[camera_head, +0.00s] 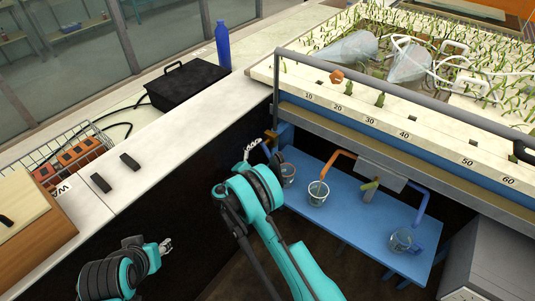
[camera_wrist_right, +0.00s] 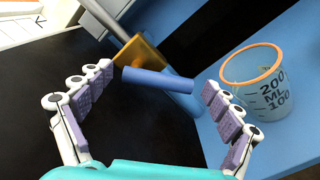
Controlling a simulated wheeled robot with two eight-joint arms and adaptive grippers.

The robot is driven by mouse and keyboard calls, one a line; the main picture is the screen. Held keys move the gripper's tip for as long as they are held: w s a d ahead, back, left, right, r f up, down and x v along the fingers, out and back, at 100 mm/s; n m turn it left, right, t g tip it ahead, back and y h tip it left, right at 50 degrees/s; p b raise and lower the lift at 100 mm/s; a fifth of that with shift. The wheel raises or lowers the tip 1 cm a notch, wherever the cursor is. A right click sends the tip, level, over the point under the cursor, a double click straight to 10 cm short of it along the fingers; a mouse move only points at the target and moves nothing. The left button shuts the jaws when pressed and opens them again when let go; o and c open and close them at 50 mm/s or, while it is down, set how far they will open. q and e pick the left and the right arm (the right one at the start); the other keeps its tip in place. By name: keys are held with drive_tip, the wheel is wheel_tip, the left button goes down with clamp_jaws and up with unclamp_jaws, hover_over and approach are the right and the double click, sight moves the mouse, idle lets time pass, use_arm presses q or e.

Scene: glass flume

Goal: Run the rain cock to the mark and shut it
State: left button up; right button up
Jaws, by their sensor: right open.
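A cock with a brass body (camera_wrist_right: 140,52) and a blue bar (camera_wrist_right: 158,82) shows in the right wrist view. In the head view its orange-brown part (camera_head: 271,134) is small, at the left end of the flume. My right gripper (camera_wrist_right: 160,84) is open, with a finger on each side of the blue bar and gaps between. In the head view this gripper (camera_head: 258,146) is partly hidden by its own wrist. A beaker (camera_wrist_right: 257,88) with an orange rim and marks 100 and 200 ML stands right of the fingers; its fill is unclear. My left gripper (camera_head: 165,245) is empty at lower left.
A blue shelf (camera_head: 345,215) under the flume holds more beakers (camera_head: 318,193) (camera_head: 402,241) below an orange pipe (camera_head: 338,163) and a blue pipe (camera_head: 420,208). A grey rail (camera_head: 400,92) runs above. A black box (camera_head: 188,85) and blue bottle (camera_head: 222,46) stand on the bench.

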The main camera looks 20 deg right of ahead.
drive_tip(key=shift+x, duration=0.9)
drive_tip(key=c, duration=1.7)
drive_tip(key=shift+r, duration=0.1)
drive_tip(key=n, duration=0.3)
drive_tip(key=shift+s+d+r, duration=0.15)
drive_tip(key=shift+r, duration=0.15)
drive_tip(key=shift+s+d+r+n, duration=0.1)
drive_tip(key=shift+r+n, duration=0.1)
drive_tip(key=shift+n, duration=0.6)
drive_tip(key=shift+r+n, duration=0.15)
drive_tip(key=shift+n, duration=0.65)
